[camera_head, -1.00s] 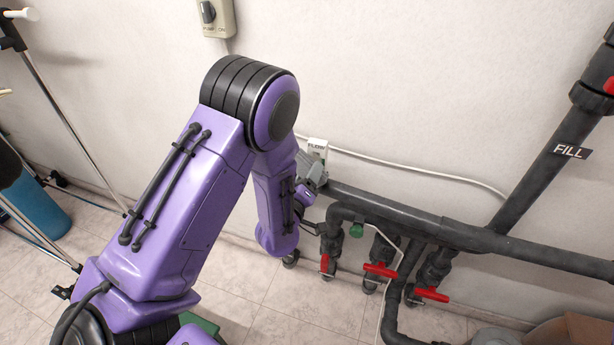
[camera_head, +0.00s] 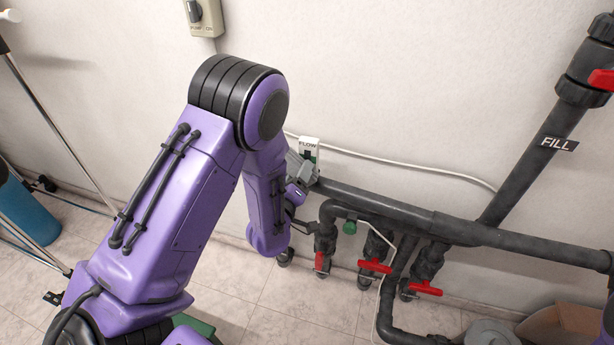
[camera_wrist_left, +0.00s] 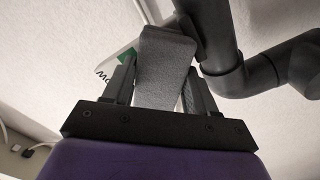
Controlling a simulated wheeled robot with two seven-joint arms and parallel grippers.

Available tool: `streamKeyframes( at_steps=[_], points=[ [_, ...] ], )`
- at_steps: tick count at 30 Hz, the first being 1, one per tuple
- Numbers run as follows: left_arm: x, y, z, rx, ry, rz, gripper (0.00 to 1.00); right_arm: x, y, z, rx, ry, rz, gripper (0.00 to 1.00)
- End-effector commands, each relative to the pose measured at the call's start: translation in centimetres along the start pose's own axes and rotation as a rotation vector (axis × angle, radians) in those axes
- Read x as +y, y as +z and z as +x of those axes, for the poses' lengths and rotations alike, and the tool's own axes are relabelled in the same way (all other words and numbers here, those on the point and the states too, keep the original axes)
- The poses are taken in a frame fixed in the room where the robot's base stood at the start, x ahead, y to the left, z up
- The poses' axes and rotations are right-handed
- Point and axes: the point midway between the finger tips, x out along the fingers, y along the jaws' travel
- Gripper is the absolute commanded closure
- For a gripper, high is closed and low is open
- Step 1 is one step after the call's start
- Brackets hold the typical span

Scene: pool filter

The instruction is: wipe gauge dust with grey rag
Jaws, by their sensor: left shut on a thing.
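My left gripper (camera_head: 297,190) is small and partly hidden by its own forearm in the head view. It is shut on the grey rag (camera_head: 301,168), beside the flow gauge (camera_head: 309,147) on the wall pipe. In the left wrist view the rag (camera_wrist_left: 164,70) stands up between the fingers of the gripper (camera_wrist_left: 160,90). The gauge's white and green edge (camera_wrist_left: 122,62) shows behind it. I cannot tell dust on the gauge, or whether the rag touches it.
A dark horizontal pipe (camera_head: 400,210) runs right from the gauge, with red-handled valves (camera_head: 375,266) below. A FILL pipe (camera_head: 530,175) rises at the right. A white cable (camera_head: 400,166) crosses the wall. A pump switch (camera_head: 203,14) is above. A blue cylinder (camera_head: 25,215) stands left.

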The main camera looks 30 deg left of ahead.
Motion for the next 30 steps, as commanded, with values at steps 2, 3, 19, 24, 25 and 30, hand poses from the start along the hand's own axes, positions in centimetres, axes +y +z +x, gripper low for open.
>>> streamKeyframes(
  at_steps=[2,3,19,24,25,30],
  points=[
    [0.1,-0.2,0.0,0.001,0.001,0.000,0.67,0.0,-0.1,-0.1,0.000,0.000,0.000,0.57],
    [0.3,-0.4,0.1,0.001,0.001,-0.001,0.67,0.0,-0.2,-0.4,0.000,0.000,0.000,0.57],
    [3.3,1.6,0.7,0.000,0.004,-0.002,0.67,0.1,-0.5,-1.2,0.000,0.000,0.000,0.57],
    [3.8,2.2,0.7,-0.001,0.005,-0.001,0.67,0.1,-0.5,-1.2,0.000,0.000,0.000,0.57],
    [3.9,2.2,0.6,-0.002,0.005,-0.001,0.67,0.1,-0.5,-1.3,0.000,0.000,0.000,0.57],
    [3.2,1.5,0.5,0.002,0.003,0.000,0.67,0.1,-0.5,-1.2,0.000,0.000,0.000,0.57]
  ],
)
